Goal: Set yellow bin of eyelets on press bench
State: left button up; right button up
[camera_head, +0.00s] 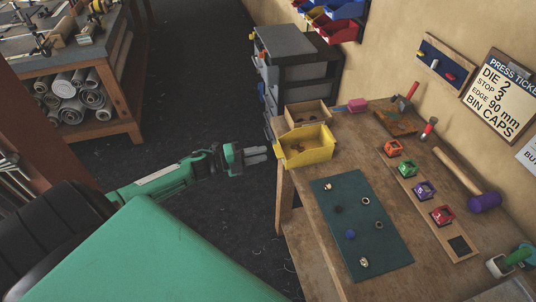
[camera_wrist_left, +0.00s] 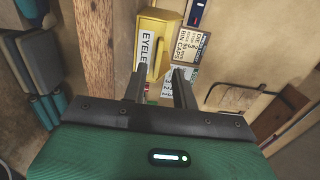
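In the left wrist view the bin (camera_wrist_left: 161,27) shows a white label reading "EYELE", partly cut off, and a yellow handle-like part. My left gripper (camera_head: 257,155) is just left of the bin, pointing at it, with a small gap between. In the left wrist view my left gripper (camera_wrist_left: 160,86) has its two fingers apart with nothing held between them. My right gripper is not clearly seen.
A tan open box (camera_head: 307,112) stands right behind the bin. A green mat (camera_head: 335,212) with small parts covers the bench middle. A wooden strip (camera_head: 422,205) holds coloured pieces. A dark drawer cabinet (camera_head: 300,72) is behind; dark floor lies to the left.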

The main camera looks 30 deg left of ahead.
pick_arm(q)
jog(key=b+v, duration=0.1)
jog(key=v, duration=0.7)
jog(key=shift+b, duration=0.35)
